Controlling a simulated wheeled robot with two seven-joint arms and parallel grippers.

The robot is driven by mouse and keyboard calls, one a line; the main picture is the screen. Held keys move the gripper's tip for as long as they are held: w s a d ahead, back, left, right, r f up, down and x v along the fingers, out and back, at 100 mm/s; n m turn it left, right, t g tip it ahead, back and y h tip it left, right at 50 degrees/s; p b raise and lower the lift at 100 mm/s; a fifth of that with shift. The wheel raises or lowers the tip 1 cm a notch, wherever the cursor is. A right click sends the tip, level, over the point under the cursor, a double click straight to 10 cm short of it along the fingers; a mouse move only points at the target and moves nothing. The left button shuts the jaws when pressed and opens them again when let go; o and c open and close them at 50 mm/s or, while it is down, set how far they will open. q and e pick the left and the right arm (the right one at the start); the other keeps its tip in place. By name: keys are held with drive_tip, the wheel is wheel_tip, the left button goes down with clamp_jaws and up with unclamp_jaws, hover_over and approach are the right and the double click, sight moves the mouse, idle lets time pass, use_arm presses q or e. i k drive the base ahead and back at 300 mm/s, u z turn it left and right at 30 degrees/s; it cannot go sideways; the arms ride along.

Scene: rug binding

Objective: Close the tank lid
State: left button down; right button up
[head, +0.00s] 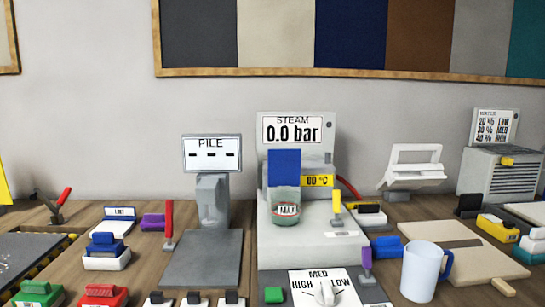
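The steam unit (330,230) stands at the centre of the bench. Its display (291,130) reads 0.0 bar. A small, clear tank (286,208) with a MAX label sits on the front of the unit. A flat blue panel (284,168) stands upright just behind and above the tank; it looks like the tank lid, raised open. Its hinge is too small to make out. Neither of my grippers shows in the head view.
A yellow-handled lever (337,202) and a yellow 80 °C label (317,181) are right of the tank. The PILE display (211,153) stands left. A pale blue jug (424,272) stands front right. A MED/HIGH/LOW dial (325,293) is in front.

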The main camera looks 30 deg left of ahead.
sight(284, 165)
drive_tip(key=u, duration=0.85)
drive_tip(key=i, duration=0.6)
drive_tip(key=z, duration=0.95)
